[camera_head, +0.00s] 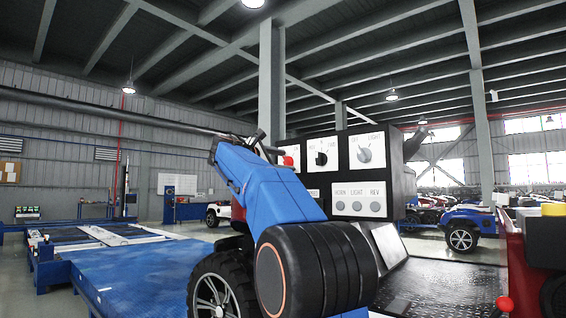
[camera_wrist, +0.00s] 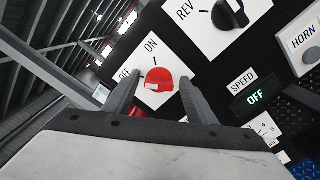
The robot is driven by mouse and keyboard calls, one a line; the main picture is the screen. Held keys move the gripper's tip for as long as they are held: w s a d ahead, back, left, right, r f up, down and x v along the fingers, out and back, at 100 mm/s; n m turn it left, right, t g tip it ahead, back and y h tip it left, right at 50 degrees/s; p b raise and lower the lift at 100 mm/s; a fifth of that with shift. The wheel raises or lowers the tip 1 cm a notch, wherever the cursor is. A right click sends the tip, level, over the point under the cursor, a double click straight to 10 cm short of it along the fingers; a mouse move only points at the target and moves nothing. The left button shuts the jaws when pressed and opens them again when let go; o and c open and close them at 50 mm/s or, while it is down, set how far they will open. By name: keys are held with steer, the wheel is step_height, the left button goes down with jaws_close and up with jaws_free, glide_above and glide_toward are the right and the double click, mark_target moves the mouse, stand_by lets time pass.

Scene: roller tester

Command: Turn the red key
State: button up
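The red key (camera_wrist: 160,78) sits on a white plate (camera_wrist: 152,97) marked ON, with a second label at the left partly hidden by a finger. Which label the key points to I cannot tell. My gripper (camera_wrist: 161,82) is open, with one finger on each side of the key and small gaps showing. How deep the fingertips reach I cannot tell.
The black control panel (camera_head: 345,150) also carries a black REV knob (camera_wrist: 230,14), a grey OFF/LIGHT knob (camera_head: 365,155) and a row of round buttons (camera_head: 357,207). A SPEED display (camera_wrist: 256,97) reads OFF. A blue platform (camera_head: 140,280) lies left of my arm.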

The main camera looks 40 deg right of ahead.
steer(key=c, duration=0.8)
steer(key=shift+m, duration=0.4)
steer(key=m, duration=0.2)
steer(key=shift+f+m, duration=0.1)
steer(key=shift+m, duration=0.3)
steer(key=m, duration=0.3)
steer(key=shift+f+m, duration=0.1)
steer(key=shift+m, duration=0.3)
steer(key=m, duration=0.6)
steer(key=shift+f, duration=0.2)
steer(key=shift+m, duration=0.3)
